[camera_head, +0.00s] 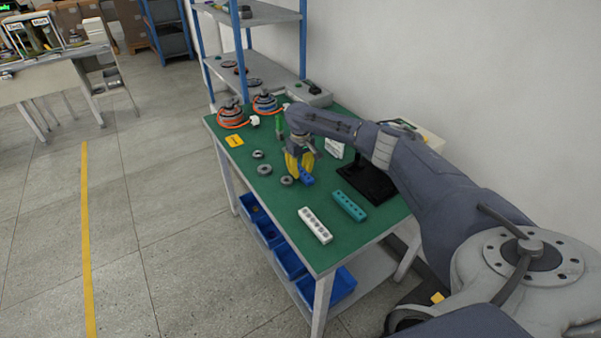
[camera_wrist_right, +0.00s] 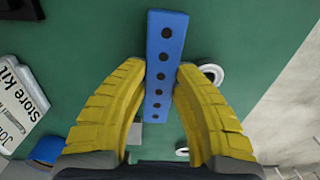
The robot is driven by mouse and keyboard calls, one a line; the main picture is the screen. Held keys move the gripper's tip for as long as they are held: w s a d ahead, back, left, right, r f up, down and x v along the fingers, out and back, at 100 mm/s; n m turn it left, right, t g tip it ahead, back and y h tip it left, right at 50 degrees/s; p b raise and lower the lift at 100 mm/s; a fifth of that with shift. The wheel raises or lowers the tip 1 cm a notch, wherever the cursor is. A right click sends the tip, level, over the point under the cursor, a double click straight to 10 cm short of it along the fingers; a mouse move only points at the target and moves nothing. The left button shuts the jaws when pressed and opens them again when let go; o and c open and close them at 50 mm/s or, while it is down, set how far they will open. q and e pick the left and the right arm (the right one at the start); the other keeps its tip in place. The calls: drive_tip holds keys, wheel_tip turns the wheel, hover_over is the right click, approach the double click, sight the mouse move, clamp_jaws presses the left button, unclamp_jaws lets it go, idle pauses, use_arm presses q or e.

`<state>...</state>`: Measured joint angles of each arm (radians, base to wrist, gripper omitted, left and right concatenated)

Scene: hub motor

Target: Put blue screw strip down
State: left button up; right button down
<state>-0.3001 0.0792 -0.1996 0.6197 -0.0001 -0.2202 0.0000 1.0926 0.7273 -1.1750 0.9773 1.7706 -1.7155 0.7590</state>
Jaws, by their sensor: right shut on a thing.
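The blue screw strip (camera_wrist_right: 163,62) is a long bar with a row of dark holes. It lies between the yellow fingers of my right gripper (camera_wrist_right: 158,95) in the right wrist view, and they are shut on it. In the head view my right gripper (camera_head: 299,167) is over the green table (camera_head: 262,208), with part of the blue strip (camera_head: 307,178) showing beside the fingers. I cannot tell whether the strip touches the table. My left gripper is not in view.
A teal strip (camera_head: 349,205) and a white strip (camera_head: 315,225) lie towards the table's front. Grey rings (camera_head: 264,170) lie left of the gripper. A black stand (camera_head: 367,184) is on the right. Two motors with orange cables (camera_head: 232,116) sit at the back. Blue bins (camera_head: 289,262) are below.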

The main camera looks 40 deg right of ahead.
sight(300, 169)
drive_tip(key=shift+f, duration=0.5)
drive_tip(key=shift+f, duration=0.15)
drive_tip(key=c, duration=1.4)
unclamp_jaws()
wheel_tip(300, 169, up, 12)
